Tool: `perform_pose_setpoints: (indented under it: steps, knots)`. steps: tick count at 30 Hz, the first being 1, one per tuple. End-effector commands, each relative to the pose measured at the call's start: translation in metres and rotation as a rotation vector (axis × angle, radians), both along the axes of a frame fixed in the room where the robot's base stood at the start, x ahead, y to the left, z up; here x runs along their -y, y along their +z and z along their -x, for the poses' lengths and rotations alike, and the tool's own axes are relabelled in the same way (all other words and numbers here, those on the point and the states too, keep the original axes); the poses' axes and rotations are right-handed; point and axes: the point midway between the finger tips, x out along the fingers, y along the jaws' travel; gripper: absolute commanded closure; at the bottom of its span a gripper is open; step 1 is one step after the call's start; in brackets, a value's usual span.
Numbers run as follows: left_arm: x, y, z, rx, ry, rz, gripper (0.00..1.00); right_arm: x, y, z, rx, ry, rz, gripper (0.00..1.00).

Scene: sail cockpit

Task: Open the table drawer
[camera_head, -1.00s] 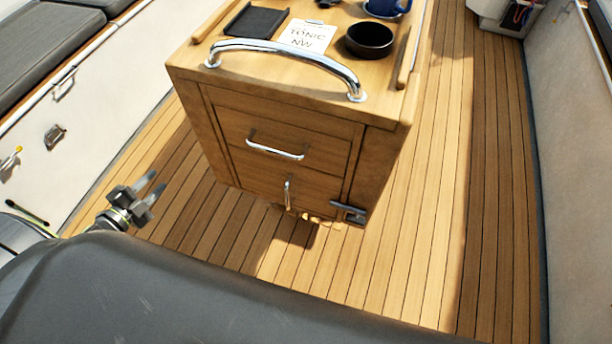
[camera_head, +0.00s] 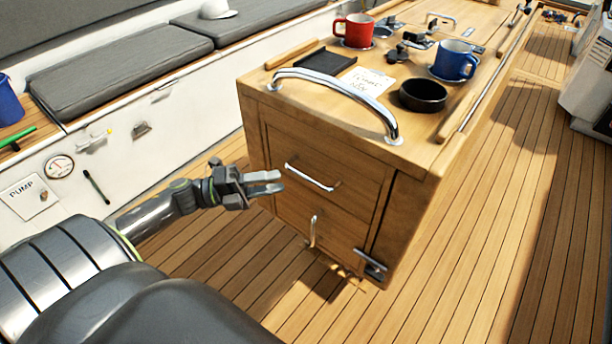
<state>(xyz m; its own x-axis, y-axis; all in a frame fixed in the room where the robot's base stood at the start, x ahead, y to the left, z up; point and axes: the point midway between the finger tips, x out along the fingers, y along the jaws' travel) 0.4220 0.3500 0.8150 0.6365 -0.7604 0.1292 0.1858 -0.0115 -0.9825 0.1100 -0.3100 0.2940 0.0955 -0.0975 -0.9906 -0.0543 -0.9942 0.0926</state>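The wooden table (camera_head: 262,120) stands in the middle of the cockpit. Its drawer (camera_head: 345,172) is in the upper front face and sits flush, closed. The drawer has a horizontal silver bar handle (camera_head: 313,178). My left gripper (camera_head: 274,182) is in front of the table's left front side, left of the handle and apart from it in the picture. Its two fingers point right with a gap between them, empty. My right gripper is out of view.
A lower panel has a vertical handle (camera_head: 312,231), with a dark latch (camera_head: 370,265) at its right. A chrome grab rail (camera_head: 345,90) arches over the tabletop's front edge. A black bowl (camera_head: 423,95), a blue mug (camera_head: 454,61) and a red mug (camera_head: 354,31) stand on top.

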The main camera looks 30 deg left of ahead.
Motion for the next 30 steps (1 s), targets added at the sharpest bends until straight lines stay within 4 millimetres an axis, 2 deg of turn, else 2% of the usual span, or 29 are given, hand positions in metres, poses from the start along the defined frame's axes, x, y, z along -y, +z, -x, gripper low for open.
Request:
perform_pose_setpoints:
  steps: [6,12,18,26,27,30]
  knots:
    - [0.031,0.007,-0.026,0.003,0.000,0.004,0.68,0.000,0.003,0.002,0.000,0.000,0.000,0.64]
    - [0.051,0.010,-0.043,0.001,0.002,0.003,0.68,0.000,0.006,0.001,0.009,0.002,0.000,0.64]
    - [0.059,0.010,-0.050,-0.001,0.002,0.001,0.68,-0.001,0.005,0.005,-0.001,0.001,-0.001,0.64]
    - [0.060,0.010,-0.051,-0.003,0.002,0.000,0.68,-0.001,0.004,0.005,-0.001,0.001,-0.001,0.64]
    - [0.060,0.010,-0.051,-0.003,0.002,0.000,0.69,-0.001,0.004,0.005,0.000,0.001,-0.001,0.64]
    - [0.060,0.010,-0.051,-0.002,0.002,0.001,0.82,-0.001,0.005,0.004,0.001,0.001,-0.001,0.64]
